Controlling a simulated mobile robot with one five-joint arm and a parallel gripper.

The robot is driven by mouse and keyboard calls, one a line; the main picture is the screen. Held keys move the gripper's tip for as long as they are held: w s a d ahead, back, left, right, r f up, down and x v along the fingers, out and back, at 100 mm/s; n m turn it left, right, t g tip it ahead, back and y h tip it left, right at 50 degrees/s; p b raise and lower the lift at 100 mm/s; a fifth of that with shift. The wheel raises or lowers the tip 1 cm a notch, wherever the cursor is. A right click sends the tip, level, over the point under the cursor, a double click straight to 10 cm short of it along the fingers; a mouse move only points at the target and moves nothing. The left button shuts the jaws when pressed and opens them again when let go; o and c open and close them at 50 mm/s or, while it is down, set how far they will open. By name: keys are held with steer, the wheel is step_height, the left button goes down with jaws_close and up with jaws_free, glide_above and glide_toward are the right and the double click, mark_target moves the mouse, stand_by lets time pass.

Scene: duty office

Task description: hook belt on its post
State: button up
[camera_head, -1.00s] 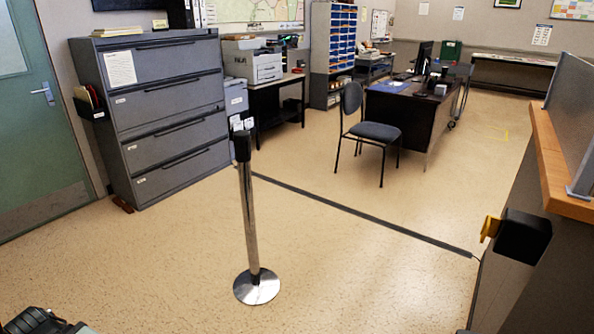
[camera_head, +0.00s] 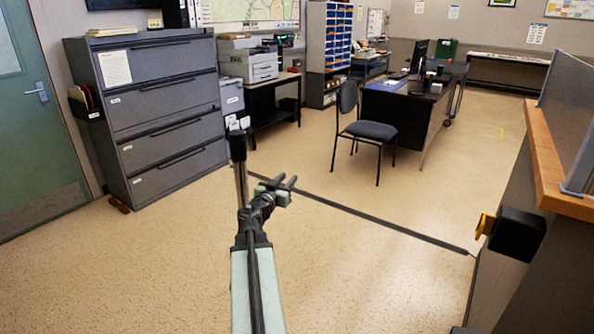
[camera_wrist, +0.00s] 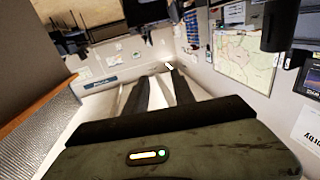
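The post (camera_head: 240,180) is a chrome pole with a black head, standing on the open floor left of centre. My arm now hides its lower part and base. A yellow belt end (camera_head: 485,226) sticks out of the left side of a black belt housing (camera_head: 517,235), fixed to the counter side at right. The belt is not drawn out across the gap. My gripper (camera_head: 281,184) is raised in front of the post, a little right of its pole in the picture. Its two fingers are apart with nothing between them; the wrist view shows them too (camera_wrist: 160,92).
The wooden-topped counter (camera_head: 558,170) lines the right side. A dark strip (camera_head: 375,220) crosses the floor from behind the post to the counter. A chair (camera_head: 368,130) and desk (camera_head: 405,110) stand behind it; a grey filing cabinet (camera_head: 150,110) is at left. Floor between post and counter is clear.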

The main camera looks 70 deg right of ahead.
steer(key=d, duration=0.7)
steer(key=shift+s+d, duration=0.2)
steer(key=shift+d, duration=0.2)
steer(key=shift+c, duration=0.3)
jaws_close()
stand_by(0.7)
steer(key=shift+o, duration=0.3)
jaws_free()
steer(key=a, duration=0.7)
steer(key=shift+w+a, duration=0.25)
steer(key=shift+a, duration=0.15)
